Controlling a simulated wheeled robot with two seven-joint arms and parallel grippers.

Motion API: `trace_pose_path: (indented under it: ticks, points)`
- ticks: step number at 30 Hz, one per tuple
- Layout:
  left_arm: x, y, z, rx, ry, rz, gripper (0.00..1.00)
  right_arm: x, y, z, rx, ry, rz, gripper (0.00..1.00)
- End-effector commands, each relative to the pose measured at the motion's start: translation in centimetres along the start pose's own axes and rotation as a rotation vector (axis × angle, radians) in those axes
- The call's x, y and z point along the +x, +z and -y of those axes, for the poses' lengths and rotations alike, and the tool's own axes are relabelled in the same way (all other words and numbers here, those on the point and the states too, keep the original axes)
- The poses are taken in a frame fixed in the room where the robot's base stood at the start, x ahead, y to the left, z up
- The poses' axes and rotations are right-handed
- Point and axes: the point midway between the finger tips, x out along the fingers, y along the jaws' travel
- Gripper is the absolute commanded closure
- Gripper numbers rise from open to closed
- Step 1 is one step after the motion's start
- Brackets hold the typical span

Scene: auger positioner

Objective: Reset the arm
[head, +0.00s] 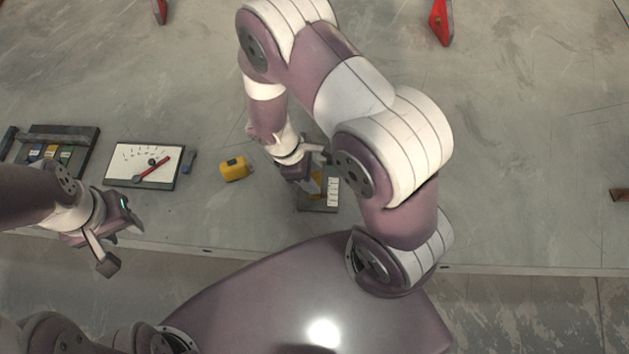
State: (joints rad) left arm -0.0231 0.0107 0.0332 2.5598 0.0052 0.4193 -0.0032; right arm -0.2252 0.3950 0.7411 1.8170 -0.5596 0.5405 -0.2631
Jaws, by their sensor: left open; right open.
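My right arm reaches over the grey table (520,130) and bends back toward me. My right gripper (312,170) is open, low over a small dark base (320,206) with an orange-yellow part and a white marked strip (332,190). The gripper and arm hide part of this device, and I cannot tell whether they touch. My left gripper (118,236) is open and empty near the table's front edge, in front of a white dial board (121,174). A red pointer (157,168) lies slanted across that board.
A yellow block-like tool (234,169) lies between the board and my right gripper. A small blue-grey piece (188,161) is beside the board. A dark tray (76,138) with coloured items is at left. Red pieces (441,24) stand at the back. The table's right side is mostly clear.

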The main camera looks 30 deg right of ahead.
Motion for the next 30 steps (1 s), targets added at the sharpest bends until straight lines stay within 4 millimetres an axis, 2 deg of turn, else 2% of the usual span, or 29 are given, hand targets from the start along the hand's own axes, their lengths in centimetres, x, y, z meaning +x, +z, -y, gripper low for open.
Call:
trace_pose_path:
  ticks: [13, 14, 15, 17, 21, 24, 27, 30]
  points:
    - [0.2, 0.0, 0.0, 0.000, 0.000, 0.001, 0.57, 0.2, -0.1, 0.0, 0.014, 0.000, -0.002, 0.50]
    - [0.2, 0.0, 0.0, 0.000, 0.000, 0.000, 0.57, 0.3, -0.1, 0.4, 0.054, -0.014, -0.007, 0.50]
    - [0.1, 0.0, 0.0, 0.000, 0.000, 0.000, 0.57, 0.2, 0.5, 1.7, 0.124, -0.050, -0.007, 0.50]
    - [0.1, 0.0, 0.0, 0.000, 0.000, 0.001, 0.57, -2.0, 1.1, 2.8, 0.292, -0.091, -0.053, 0.50]
    - [0.1, 0.0, 0.0, 0.000, 0.000, 0.000, 0.57, -9.2, 3.8, 3.5, 0.749, -0.160, -0.255, 0.50]
    - [0.2, 0.0, 0.0, 0.000, 0.000, 0.000, 0.57, -12.8, 5.8, 3.3, 0.944, -0.172, -0.390, 0.50]
    - [0.2, 0.0, 0.0, 0.000, 0.000, 0.000, 0.57, -14.7, 6.7, 2.2, 0.997, -0.144, -0.466, 0.50]
    - [0.2, 0.0, 0.0, 0.000, 0.000, 0.000, 0.57, -14.8, 6.9, 1.9, 1.007, -0.141, -0.471, 0.50]
